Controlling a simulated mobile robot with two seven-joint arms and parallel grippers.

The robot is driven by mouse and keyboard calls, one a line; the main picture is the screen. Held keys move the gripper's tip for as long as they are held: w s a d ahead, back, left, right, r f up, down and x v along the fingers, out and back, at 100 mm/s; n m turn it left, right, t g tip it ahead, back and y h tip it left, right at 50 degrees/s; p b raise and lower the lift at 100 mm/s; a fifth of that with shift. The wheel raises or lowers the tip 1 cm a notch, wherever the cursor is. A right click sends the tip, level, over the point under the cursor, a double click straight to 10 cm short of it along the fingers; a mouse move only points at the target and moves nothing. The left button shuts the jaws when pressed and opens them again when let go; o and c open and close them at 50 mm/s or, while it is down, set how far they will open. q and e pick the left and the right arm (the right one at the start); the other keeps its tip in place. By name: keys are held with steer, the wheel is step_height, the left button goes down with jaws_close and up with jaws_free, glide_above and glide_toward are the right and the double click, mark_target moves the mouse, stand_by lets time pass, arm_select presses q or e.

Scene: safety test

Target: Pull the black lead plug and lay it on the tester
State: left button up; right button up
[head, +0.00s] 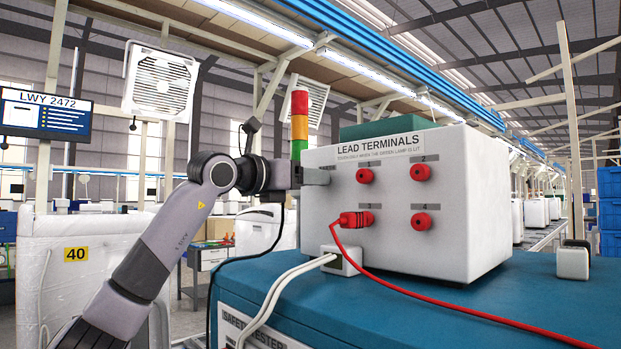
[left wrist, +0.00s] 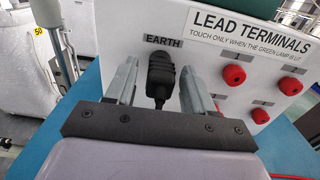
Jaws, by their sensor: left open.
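The black lead plug (left wrist: 160,82) sits in the socket under the EARTH label on the white terminal box (head: 440,220). In the left wrist view it stands between my two open fingers, with a small gap on each side. In the head view my left gripper (head: 317,177) is at the box's left front edge and hides the plug. A black lead (head: 212,285) hangs below the gripper. My right gripper is in neither view.
A red plug (head: 355,220) with a red lead is in terminal 3, and red sockets (head: 365,176) are beside it. White cables (head: 280,285) run from a small white block (head: 341,262). A signal tower (head: 299,122) stands behind the gripper. Another white block (head: 573,260) is at the right.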

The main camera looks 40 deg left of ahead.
arm_select(q)
jaws_close()
steer(key=shift+s, duration=0.1)
steer(key=shift+s, duration=0.1)
steer(key=shift+s+a+b, duration=0.15)
steer(key=shift+s+b, duration=0.35)
steer(key=shift+s, duration=0.95)
steer(key=shift+s+a+b, duration=0.15)
steer(key=shift+s+b, duration=0.35)
steer(key=shift+s, duration=0.9)
